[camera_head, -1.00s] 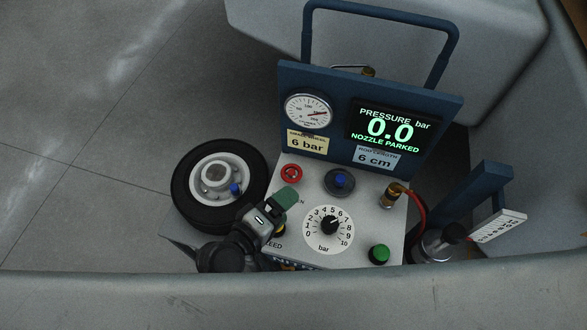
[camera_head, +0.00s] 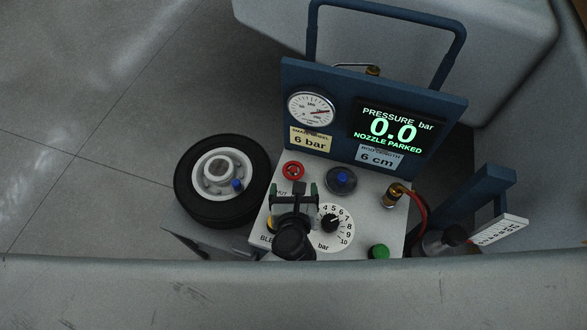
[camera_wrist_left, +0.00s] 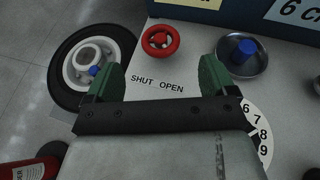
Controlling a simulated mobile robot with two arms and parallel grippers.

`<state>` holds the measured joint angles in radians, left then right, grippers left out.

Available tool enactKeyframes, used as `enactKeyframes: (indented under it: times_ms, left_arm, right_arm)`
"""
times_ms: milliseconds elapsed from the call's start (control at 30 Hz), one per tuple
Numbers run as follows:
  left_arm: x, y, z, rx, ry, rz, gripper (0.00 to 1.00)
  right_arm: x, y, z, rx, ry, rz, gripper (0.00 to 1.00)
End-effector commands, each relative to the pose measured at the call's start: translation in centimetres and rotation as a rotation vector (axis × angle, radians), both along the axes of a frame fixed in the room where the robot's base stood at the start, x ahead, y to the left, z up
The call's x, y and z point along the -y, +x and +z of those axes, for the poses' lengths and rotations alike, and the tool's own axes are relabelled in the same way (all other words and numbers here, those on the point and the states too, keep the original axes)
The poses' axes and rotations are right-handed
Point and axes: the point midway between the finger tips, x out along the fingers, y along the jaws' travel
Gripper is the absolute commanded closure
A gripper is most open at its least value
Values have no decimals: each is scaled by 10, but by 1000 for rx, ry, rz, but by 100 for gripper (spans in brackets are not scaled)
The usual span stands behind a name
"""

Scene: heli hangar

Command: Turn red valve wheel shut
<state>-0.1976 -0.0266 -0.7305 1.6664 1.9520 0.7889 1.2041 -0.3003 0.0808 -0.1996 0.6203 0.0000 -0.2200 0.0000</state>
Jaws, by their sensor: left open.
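The red valve wheel (camera_head: 293,171) is a small spoked wheel at the back left of the light grey panel top. It also shows in the left wrist view (camera_wrist_left: 160,41), just beyond my fingertips, with the words SHUT and OPEN printed on the panel (camera_wrist_left: 190,104) in front of it. My left gripper (camera_head: 294,190) is over the panel, just in front of the wheel, its green-padded fingers spread apart. In the left wrist view the open fingers (camera_wrist_left: 165,75) are empty and do not touch the wheel. My right gripper is not in view.
A numbered dial (camera_head: 331,222), green button (camera_head: 379,252) and brass fitting with red hose (camera_head: 392,195) are nearby. The display (camera_head: 395,129) reads 0.0 bar, NOZZLE PARKED.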

Motion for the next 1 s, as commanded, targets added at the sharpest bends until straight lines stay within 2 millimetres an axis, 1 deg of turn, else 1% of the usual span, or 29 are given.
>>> enactKeyframes:
  times_ms: [33, 200, 400, 567, 800, 867, 1000]
  left_arm:
    - [0, 12, -3, 4, 4, -2, 14]
    - [0, 42, -15, 4, 4, -2, 14]
    - [0, 65, -26, 3, 3, -3, 14]
    - [0, 72, -29, 2, 1, -3, 14]
    - [0, 72, -29, 2, 1, -3, 14]
    - [0, 72, -29, 2, 1, -3, 22]
    - [0, 72, -29, 2, 1, -2, 44]
  right_arm:
    - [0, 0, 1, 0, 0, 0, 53]
    - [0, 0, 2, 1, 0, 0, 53]
    - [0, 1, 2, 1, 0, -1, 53]
    - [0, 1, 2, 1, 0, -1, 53]
    - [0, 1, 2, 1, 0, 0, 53]
    - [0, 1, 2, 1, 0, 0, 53]
    - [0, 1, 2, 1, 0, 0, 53]
